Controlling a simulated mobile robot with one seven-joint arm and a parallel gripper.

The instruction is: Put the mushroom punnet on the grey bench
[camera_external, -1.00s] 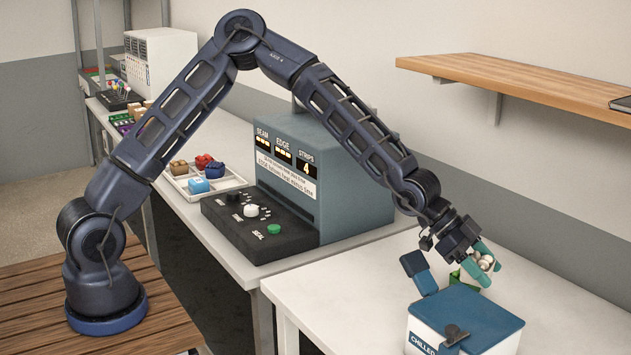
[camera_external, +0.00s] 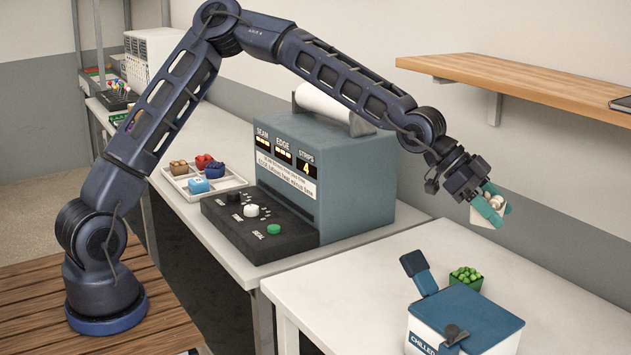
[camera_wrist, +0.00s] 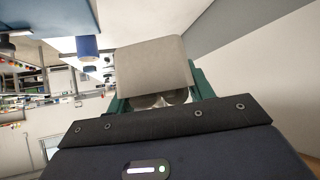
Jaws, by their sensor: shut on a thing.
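The mushroom punnet (camera_external: 479,218), a small pale tray with whitish mushrooms, hangs in the air at the right. My gripper (camera_external: 492,205) is shut on it, its teal fingers on either side, well above the front bench. In the wrist view the punnet (camera_wrist: 152,68) shows as a beige wall between the teal fingers, with round mushrooms near the palm. Two pale benches show: a light grey one (camera_external: 218,236) under the sealing machine, and a whiter one (camera_external: 350,275) in front. I cannot tell for certain which is the grey bench.
A white box with a blue lid (camera_external: 468,315), marked CHILLED, stands on the front bench. A green-filled punnet (camera_external: 465,278) is behind it. The sealing machine (camera_external: 345,180) and a white tray (camera_external: 190,185) with small punnets occupy the other bench. A wooden shelf (camera_external: 520,85) juts out at right.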

